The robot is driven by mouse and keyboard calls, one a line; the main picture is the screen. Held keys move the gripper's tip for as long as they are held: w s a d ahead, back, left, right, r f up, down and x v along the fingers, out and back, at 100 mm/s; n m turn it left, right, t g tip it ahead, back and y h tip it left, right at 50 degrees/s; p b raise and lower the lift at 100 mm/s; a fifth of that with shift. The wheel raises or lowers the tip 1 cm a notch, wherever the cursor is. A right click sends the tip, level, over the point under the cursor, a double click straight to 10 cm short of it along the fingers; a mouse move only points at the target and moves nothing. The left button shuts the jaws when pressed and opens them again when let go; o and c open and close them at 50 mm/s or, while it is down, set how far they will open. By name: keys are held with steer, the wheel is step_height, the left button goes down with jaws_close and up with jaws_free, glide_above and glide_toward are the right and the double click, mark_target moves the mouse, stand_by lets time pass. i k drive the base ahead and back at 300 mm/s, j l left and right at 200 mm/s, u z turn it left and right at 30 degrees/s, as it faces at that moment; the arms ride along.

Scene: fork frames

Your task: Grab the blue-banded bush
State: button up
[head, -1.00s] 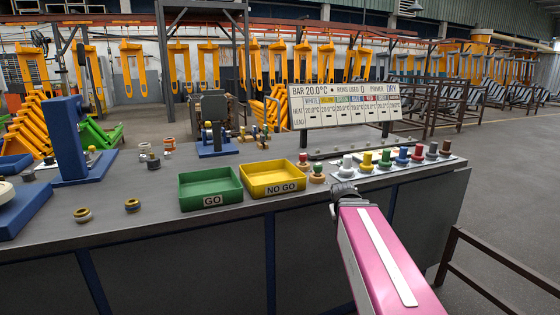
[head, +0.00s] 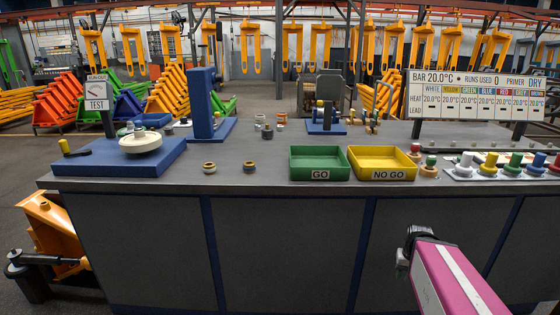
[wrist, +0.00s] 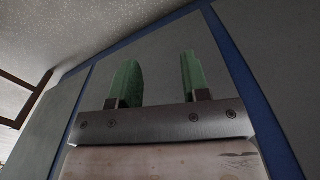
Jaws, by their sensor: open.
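Several small bushes stand on the grey bench. Two with yellowish rims, a left one (head: 209,167) and a right one (head: 249,167), sit near the front left of the green tray. Greyer ones stand farther back, one at the middle (head: 268,131). I cannot make out a blue band on any of them at this size. My gripper (wrist: 155,75) is open in the wrist view, its green fingers apart with nothing between them. In the head view it is at the end of my pink arm, in front of the bench and below its top.
A green GO tray (head: 319,177) and a yellow NO GO tray (head: 382,177) sit mid-bench. A rack of coloured pegs (head: 462,176) is at right. A blue press (head: 204,105) and a blue-based test stand (head: 120,166) are at left. The bench's front edge lies between my gripper and the bushes.

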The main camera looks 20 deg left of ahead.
mark_target(248, 166)
steer(key=u, duration=1.6)
steer(key=j+z, duration=0.1)
steer(key=z, duration=0.25)
steer(key=j+z, duration=0.15)
steer(key=z, duration=0.2)
steer(key=j+z, duration=0.1)
steer(key=z, duration=0.25)
steer(key=j+z, duration=0.2)
steer(key=j, duration=0.2)
steer(key=k+j+z, duration=0.2)
steer(key=j, duration=0.2)
steer(key=j+z, duration=0.25)
steer(key=j, duration=0.2)
steer(key=k+j+z, duration=0.2)
steer(key=j, duration=0.15)
steer(key=k+j+z, duration=0.2)
steer(key=j, duration=0.2)
steer(key=i, duration=0.1)
